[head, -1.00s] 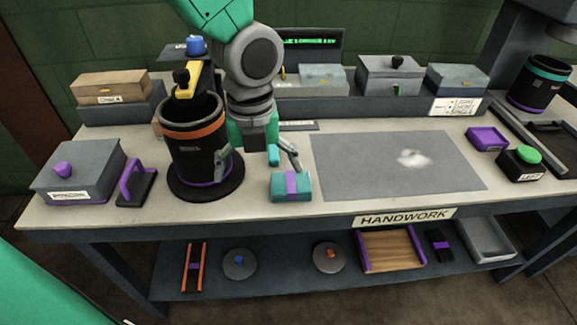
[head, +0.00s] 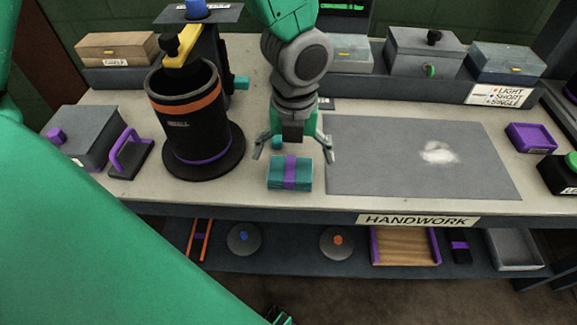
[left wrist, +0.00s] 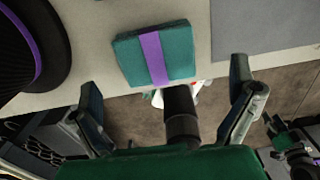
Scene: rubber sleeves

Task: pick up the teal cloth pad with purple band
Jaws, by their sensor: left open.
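The teal cloth pad with a purple band (head: 276,172) lies flat on the pale bench top near its front edge, left of the grey mat. In the left wrist view the pad (left wrist: 181,50) is whole and clear, beyond the fingertips. My left gripper (head: 294,148) is open and empty, pointing down just behind the pad, with its fingers spread wider than the pad. In the left wrist view the open fingers of this gripper (left wrist: 166,80) stand left and right, apart from the pad. My right gripper is not recognisable in these views.
A black cylinder with an orange band (head: 190,125) stands close left of the pad. A grey mat (head: 400,180) with white powder lies to the right. Lidded boxes (head: 425,55) line the back. The bench's front edge is just ahead of the pad.

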